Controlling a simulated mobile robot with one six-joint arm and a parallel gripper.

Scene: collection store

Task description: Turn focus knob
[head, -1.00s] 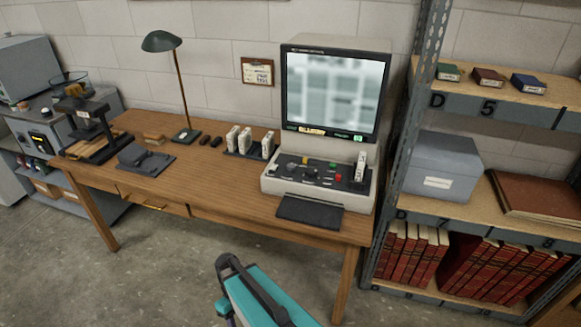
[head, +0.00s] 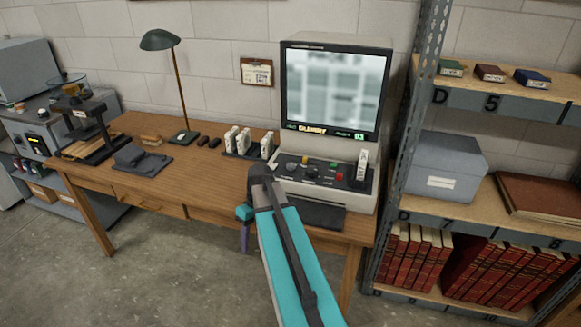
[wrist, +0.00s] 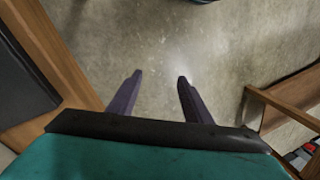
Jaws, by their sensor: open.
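The film reader (head: 355,196) stands on the wooden desk with its screen (head: 334,90) lit and the picture blurred. A small amber label under the screen appears to read "BLURRY". Its sloped dark control panel (head: 325,177) carries a dark round knob (head: 312,172), a pale knob (head: 291,166), a yellow control (head: 305,160) and a red button (head: 339,176). I cannot read which is the focus knob. My gripper (wrist: 158,78) is open and empty, two purple fingers pointing down over the floor before the desk. My arm hides the panel's front left part.
The desk (head: 205,165) holds a green lamp (head: 160,40), white film boxes (head: 240,142) and a dark device (head: 142,160). A metal shelf (head: 405,140) stands close on the reader's right. A dark pad (head: 318,214) lies before the reader. The floor in front is clear.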

